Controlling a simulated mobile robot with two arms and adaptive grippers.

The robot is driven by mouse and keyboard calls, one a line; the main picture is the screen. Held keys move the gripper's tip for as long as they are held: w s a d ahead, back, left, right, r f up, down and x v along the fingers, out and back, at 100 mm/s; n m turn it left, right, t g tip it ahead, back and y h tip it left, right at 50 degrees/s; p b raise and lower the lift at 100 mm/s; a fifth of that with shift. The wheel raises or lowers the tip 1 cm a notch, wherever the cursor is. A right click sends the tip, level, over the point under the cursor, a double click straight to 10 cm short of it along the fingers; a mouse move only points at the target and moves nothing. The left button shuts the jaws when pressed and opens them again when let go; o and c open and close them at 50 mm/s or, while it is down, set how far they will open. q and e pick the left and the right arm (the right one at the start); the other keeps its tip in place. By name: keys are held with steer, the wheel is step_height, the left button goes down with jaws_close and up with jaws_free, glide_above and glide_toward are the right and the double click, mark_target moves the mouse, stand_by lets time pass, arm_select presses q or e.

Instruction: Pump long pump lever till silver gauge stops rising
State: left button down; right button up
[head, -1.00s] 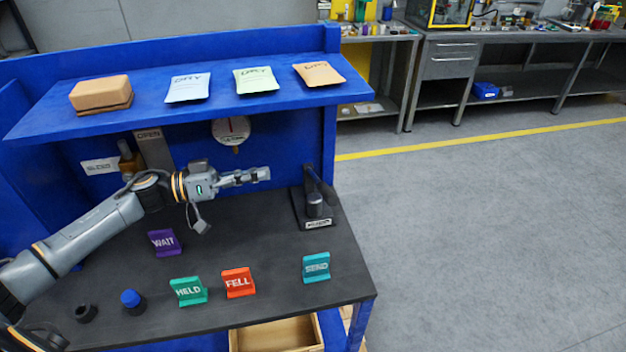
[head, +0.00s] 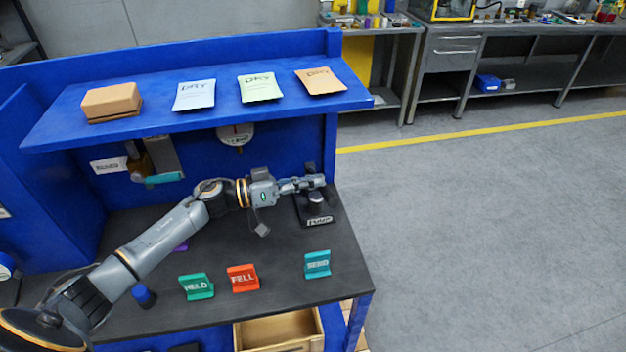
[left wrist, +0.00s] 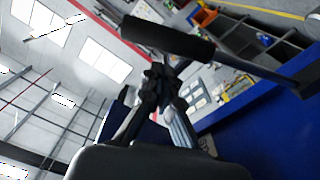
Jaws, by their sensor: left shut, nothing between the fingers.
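The pump (head: 317,206) stands at the right end of the black bench top, with a label on its base. In the head view its lever is mostly hidden at my left gripper (head: 322,181), which is shut and empty by the pump's top. In the left wrist view a long dark lever grip (left wrist: 168,40) on a thin rod passes just beyond my shut fingertips (left wrist: 158,85). I cannot tell whether they touch it. The round pale gauge (head: 236,136) with a red mark hangs under the shelf, its upper part cut off. My right gripper is out of view.
A blue shelf (head: 215,118) holding a brown block (head: 111,101) and several packets overhangs the bench. A teal-handled valve (head: 163,179) is on the back panel. Green, orange and teal signs stand along the front. The floor at right is clear.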

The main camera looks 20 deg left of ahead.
arm_select(q)
steer(key=shift+s+d+f, duration=0.1)
steer(key=shift+d+f, duration=0.1)
steer(key=shift+f, duration=0.3)
step_height(320, 180, down, 8)
steer(key=s+d+m+b, duration=0.1)
steer(key=s+m+b, duration=0.1)
steer(key=m+b, duration=0.1)
steer(key=shift+s+d+b, duration=0.25)
steer(key=shift+d+b, duration=0.05)
steer(key=shift+b, duration=0.05)
